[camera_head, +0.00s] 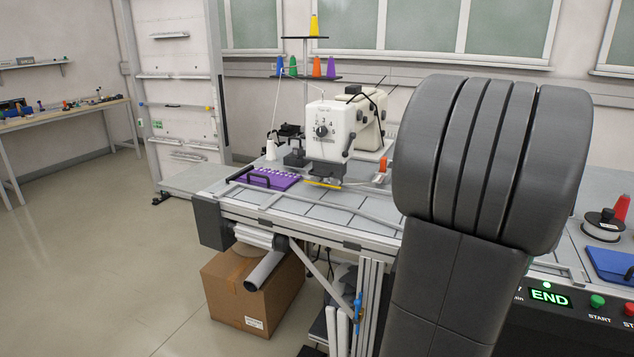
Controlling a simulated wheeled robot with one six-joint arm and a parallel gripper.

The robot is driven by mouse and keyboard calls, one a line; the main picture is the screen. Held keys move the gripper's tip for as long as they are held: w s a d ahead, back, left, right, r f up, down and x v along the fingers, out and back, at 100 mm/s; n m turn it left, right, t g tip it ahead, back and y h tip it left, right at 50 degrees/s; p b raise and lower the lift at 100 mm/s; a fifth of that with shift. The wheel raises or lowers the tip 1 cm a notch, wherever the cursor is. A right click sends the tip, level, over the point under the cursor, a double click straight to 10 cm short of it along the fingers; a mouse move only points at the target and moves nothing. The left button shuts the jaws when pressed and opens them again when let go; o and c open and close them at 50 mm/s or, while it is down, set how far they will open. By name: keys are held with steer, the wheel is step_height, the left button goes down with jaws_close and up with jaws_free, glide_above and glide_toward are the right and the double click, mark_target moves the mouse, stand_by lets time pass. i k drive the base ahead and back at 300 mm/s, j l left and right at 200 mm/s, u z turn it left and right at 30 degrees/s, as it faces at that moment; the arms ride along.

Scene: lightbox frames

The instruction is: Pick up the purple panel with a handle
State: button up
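The purple panel (283,181) lies flat on the left part of the grey workbench (337,217), in front of the white sewing machine. A dark handle (258,181) shows at its left side. White marks or small parts show on its top, too small to tell. A large dark grey link of my own arm fills the right middle of the view and hides part of the bench. My gripper is not in view, so I cannot see whether it is open or shut.
The white sewing machine (329,130) stands behind the panel, with a thread stand above it. A yellow item (323,184) lies just right of the panel. A cardboard box (252,285) sits under the bench. The floor at left is clear.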

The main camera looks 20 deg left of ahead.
mark_target(267, 178)
steer(key=i+j+u, duration=0.15)
steer(key=u, duration=0.2)
steer(key=i+j+u, duration=0.25)
steer(key=u, duration=0.15)
steer(key=i+j+u, duration=0.1)
steer(key=u, duration=0.25)
steer(key=i+j+u, duration=0.1)
steer(key=i+u, duration=0.15)
steer(key=i, duration=1.4)
